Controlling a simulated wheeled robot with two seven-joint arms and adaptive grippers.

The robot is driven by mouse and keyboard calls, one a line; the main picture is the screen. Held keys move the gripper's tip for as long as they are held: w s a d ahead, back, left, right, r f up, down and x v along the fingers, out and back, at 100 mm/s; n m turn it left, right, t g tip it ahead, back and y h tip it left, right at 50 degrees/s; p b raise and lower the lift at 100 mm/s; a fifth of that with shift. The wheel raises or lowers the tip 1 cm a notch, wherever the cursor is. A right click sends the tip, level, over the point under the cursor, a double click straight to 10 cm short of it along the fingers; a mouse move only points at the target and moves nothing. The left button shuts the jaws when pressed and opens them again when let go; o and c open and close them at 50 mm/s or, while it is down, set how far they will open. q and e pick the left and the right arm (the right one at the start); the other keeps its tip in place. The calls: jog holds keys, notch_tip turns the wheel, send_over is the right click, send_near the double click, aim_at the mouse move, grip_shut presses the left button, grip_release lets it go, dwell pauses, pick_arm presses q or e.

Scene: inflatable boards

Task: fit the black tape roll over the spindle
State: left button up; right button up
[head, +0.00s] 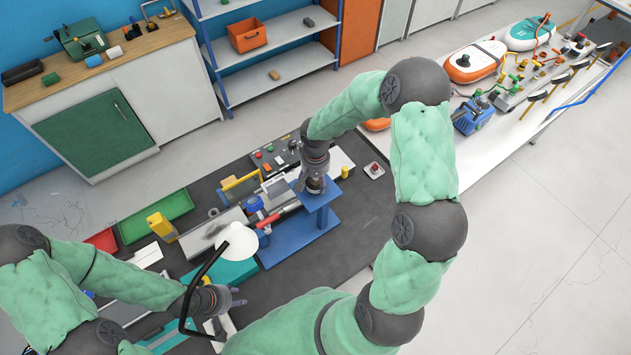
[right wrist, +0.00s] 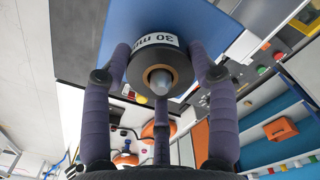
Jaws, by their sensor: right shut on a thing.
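The black tape roll (right wrist: 150,60) has a white "30 m" label and a tan core. My right gripper (right wrist: 162,75) is shut on it, its purple-grey fingers around the rim in the right wrist view. The grey tip of the spindle (right wrist: 160,83) shows inside the core's hole; how far down the roll sits on it cannot be told. In the head view my right gripper (head: 315,183) is over the raised top of the blue stand (head: 321,196) and hides most of the roll. My left gripper (head: 238,298) is low at the left, its fingers apart and empty.
A white lamp (head: 238,242) on a black arm stands between my arms. The dark table is clear to the stand's right.

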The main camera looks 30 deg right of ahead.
jog(key=shift+w+f, duration=0.15)
jog(key=shift+f, duration=0.55)
jog(key=shift+f, duration=0.1)
jog(key=o, duration=1.2)
notch_tip(320, 180, up, 12)
jog(key=shift+r+b, duration=0.2)
jog(key=shift+b, duration=0.5)
